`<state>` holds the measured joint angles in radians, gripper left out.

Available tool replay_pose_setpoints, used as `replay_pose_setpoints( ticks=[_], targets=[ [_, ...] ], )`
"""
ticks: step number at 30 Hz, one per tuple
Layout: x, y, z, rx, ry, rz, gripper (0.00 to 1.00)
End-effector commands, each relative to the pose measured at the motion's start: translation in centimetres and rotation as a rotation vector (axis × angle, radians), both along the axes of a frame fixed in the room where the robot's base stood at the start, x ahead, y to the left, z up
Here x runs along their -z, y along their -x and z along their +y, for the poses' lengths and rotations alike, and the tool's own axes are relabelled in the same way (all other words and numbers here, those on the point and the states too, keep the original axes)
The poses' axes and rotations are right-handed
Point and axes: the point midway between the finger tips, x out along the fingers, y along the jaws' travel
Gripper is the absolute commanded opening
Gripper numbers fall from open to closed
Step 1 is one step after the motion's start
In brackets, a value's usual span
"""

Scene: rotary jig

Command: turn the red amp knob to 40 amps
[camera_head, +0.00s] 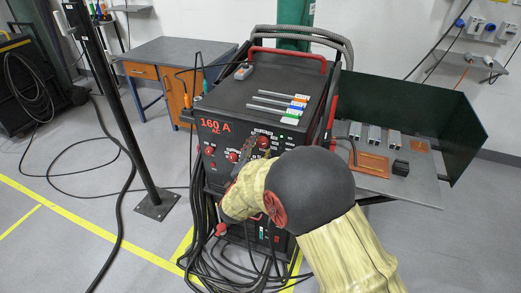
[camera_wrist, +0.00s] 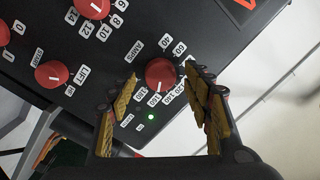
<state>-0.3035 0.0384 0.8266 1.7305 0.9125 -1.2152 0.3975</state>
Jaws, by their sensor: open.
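The red amp knob (camera_wrist: 160,72) is on the black front panel in the wrist view, beside the word AMPS, with numbers around it. A short pale mark shows on its lower part; I cannot read exactly which number it points at. Some numbers are hidden by my fingers. My gripper (camera_wrist: 161,79) is open, with one yellow-padded finger on each side of the knob. A gap shows between the left finger and the knob; I cannot tell whether the right finger touches it. In the head view, my arm reaches the welder (camera_head: 222,133) and hides part of its front.
Other red knobs, one marked LIFT (camera_wrist: 51,74) and one with 6 to 12 (camera_wrist: 92,8), sit on the panel. A green light (camera_wrist: 151,117) glows near the amp knob. Cables (camera_head: 235,270) lie before the welder. A metal side table (camera_head: 425,190) stands right.

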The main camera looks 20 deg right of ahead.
Motion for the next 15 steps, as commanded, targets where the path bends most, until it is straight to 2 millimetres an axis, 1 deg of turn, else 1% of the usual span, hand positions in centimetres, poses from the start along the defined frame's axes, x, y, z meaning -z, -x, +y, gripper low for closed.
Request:
replay_pose_setpoints(
  ticks=[3,10,15],
  targets=[
    [0.01,-0.38,-0.23,0.0,0.0,0.0,0.5],
    [-0.04,-0.4,-0.24,0.0,0.0,0.0,0.5],
    [-0.03,-0.4,-0.23,0.0,0.0,0.0,0.4]
  ],
)
